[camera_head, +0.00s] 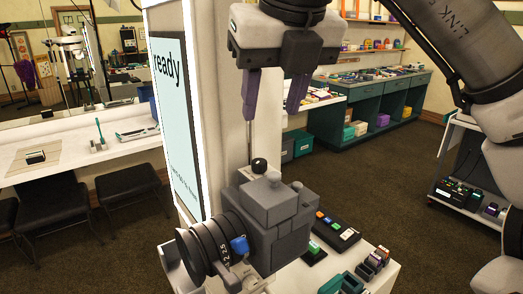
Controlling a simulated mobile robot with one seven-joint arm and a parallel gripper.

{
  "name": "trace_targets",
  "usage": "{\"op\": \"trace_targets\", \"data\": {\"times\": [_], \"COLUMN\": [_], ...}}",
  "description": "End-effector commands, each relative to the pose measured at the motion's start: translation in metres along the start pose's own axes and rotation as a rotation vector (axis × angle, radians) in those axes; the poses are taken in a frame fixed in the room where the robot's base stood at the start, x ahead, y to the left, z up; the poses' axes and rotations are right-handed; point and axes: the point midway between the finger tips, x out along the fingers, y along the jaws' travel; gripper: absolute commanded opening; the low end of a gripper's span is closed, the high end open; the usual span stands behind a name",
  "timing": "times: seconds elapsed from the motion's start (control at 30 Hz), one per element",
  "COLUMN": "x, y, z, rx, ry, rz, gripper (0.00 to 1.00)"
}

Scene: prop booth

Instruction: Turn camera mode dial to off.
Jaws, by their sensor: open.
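A grey camera (268,212) stands on the white stand in the lower middle, with its ringed lens pointing to the lower left. Knobs and raised parts (274,178) show on its top. A black ball on a thin upright rod (258,165) shows at the top of the camera. I cannot tell which part is the mode dial, and no dial markings are readable. My gripper (271,108) hangs above the camera, pointing down. Its two purple-grey fingers are spread, with nothing between them, and it is apart from the camera.
A white panel with a "ready" screen (176,125) stands left of the camera. A black control box (332,232) and small coloured blocks (370,265) lie right of it on the white stand. A long white counter (80,148) with stools is at left; a green cabinet (370,105) stands behind.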

Motion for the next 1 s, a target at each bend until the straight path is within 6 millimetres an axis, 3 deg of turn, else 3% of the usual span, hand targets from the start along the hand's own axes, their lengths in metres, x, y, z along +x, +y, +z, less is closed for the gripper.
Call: {"op": "trace_targets", "data": {"times": [0.3, 0.5, 0.7, 0.97, 1.0], "x": [0.064, 0.095, 0.109, 0.110, 0.110], "y": [0.000, 0.000, 0.000, 0.000, 0.000], "z": [0.001, 0.001, 0.000, 0.000, 0.000], "rx": [-0.002, 0.000, 0.000, 0.000, 0.000], "ry": [0.002, 0.002, 0.001, 0.000, 0.000], "rz": [0.002, 0.001, 0.000, 0.000, 0.000], "gripper": [0.44, 0.44, 0.44, 0.44, 0.40]}}
